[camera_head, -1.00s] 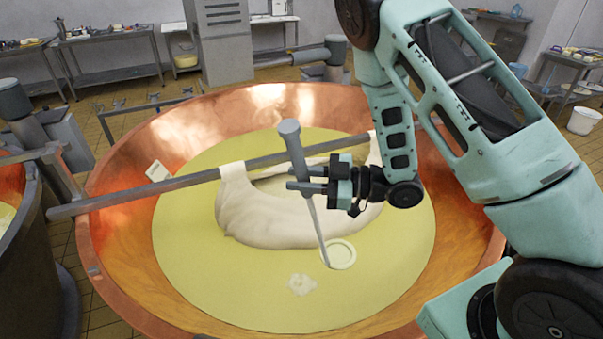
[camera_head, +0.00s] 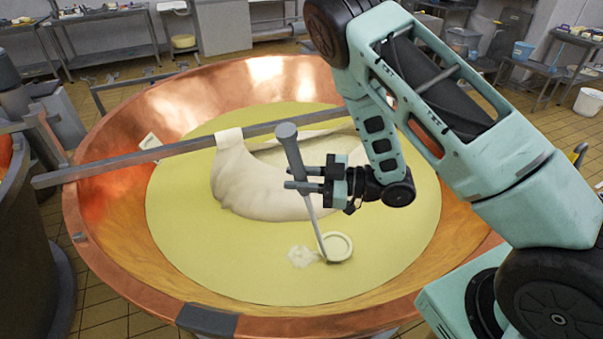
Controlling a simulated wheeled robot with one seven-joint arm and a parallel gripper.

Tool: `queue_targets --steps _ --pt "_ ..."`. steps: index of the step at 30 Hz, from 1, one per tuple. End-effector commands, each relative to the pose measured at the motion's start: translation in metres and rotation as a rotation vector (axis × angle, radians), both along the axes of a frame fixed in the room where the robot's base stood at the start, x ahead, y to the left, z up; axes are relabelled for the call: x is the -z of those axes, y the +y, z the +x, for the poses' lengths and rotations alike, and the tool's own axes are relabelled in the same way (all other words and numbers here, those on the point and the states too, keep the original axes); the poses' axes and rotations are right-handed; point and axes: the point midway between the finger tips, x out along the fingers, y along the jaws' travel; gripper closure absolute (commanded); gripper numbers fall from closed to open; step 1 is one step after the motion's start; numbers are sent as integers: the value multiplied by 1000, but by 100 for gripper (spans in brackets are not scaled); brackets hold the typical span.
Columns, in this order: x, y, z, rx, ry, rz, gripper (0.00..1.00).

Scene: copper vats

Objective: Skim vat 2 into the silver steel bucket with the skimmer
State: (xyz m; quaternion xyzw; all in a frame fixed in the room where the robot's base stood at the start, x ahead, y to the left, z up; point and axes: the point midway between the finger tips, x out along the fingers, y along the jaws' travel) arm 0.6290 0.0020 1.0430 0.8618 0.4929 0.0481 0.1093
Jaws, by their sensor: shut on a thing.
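The copper vat (camera_head: 110,245) fills the middle of the view, holding yellow-green liquid (camera_head: 200,262). A white clump (camera_head: 299,257) floats near the front. My gripper (camera_head: 301,180) is shut on the handle of the skimmer (camera_head: 291,150), above the liquid. The skimmer tilts, its round pale head (camera_head: 336,246) down at the liquid surface, just right of the clump. I cannot tell how deep the head sits. A tag (camera_head: 150,141) stands at the vat's left rim; its number is unreadable. I do not see a silver steel bucket for certain.
A metal bar (camera_head: 110,171) crosses the vat with a pale cloth bag (camera_head: 235,185) hanging from it into the liquid, close behind the skimmer. Another vat (camera_head: 20,240) stands at the left. A white bucket (camera_head: 588,101) and tables stand at the back right.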

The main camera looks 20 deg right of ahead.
Motion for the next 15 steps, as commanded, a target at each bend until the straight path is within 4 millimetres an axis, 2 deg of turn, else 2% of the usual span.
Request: queue_targets --steps 1,10,12,15 --pt "11 4 0 -2 0 0 100" --pt "47 21 2 -2 0 0 100" --pt "38 32 4 -6 -1 0 100" --pt "38 45 7 -5 -2 0 100"
